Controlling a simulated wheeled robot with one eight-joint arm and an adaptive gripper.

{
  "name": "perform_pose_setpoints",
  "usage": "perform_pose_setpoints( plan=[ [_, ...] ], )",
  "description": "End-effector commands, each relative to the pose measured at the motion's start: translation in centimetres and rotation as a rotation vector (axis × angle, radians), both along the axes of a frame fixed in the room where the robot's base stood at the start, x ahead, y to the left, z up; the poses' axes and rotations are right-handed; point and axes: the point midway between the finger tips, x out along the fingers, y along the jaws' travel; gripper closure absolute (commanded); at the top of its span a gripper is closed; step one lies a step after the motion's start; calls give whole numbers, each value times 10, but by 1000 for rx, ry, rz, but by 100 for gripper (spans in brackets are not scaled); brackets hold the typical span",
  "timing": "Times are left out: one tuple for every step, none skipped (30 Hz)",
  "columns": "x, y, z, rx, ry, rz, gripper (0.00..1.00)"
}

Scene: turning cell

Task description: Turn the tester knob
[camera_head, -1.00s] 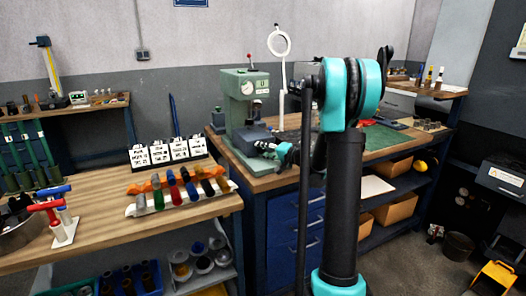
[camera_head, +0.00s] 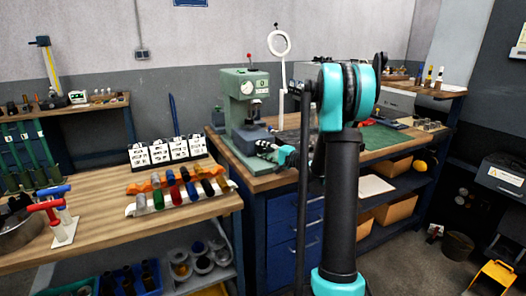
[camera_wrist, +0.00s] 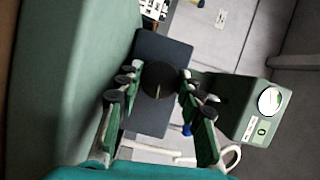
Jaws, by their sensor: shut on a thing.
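The green hardness tester (camera_head: 237,85) stands on the bench at the centre of the head view, with a round dial on its upper head. A dark blue-grey block (camera_head: 252,136) sits at its lower front. In the wrist view, the round dark knob (camera_wrist: 160,79) with a pale line on it sits on the face of that block (camera_wrist: 150,118). My gripper (camera_wrist: 158,82) has one finger on each side of the knob and is shut on it. In the head view my gripper (camera_head: 268,148) is at the block's front, small and partly hidden by my arm.
A wooden table (camera_head: 100,236) at the left holds coloured-handled tools, white cards and a metal bowl. A ring lamp (camera_head: 279,44) stands behind the tester. A green mat (camera_head: 380,137) lies on the bench at the right. The floor between the benches is partly clear.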

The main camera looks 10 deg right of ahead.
Motion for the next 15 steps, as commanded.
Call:
perform_pose_setpoints(
  plan=[
    [0, 0, 0, -1, 0, -1, 92],
    [0, 0, 0, -1, 0, -1, 92],
    [0, 0, 0, -1, 0, -1, 60],
    [0, 0, 0, -1, 0, -1, 56],
    [0, 0, 0, -1, 0, -1, 52],
    [0, 0, 0, -1, 0, -1, 47],
    [0, 0, 0, -1, 0, -1, 44],
    [0, 0, 0, -1, 0, -1, 44],
    [0, 0, 0, -2, -1, 0, 44],
    [0, 0, 0, -2, -1, 0, 44],
    [0, 0, 0, -2, -1, 0, 44],
    [0, 0, 0, -3, 0, 0, 44],
    [0, 0, 0, -4, 0, 0, 44],
    [0, 0, 0, -7, -2, 0, 44],
    [0, 0, 0, -14, -3, 0, 44]
  ],
)
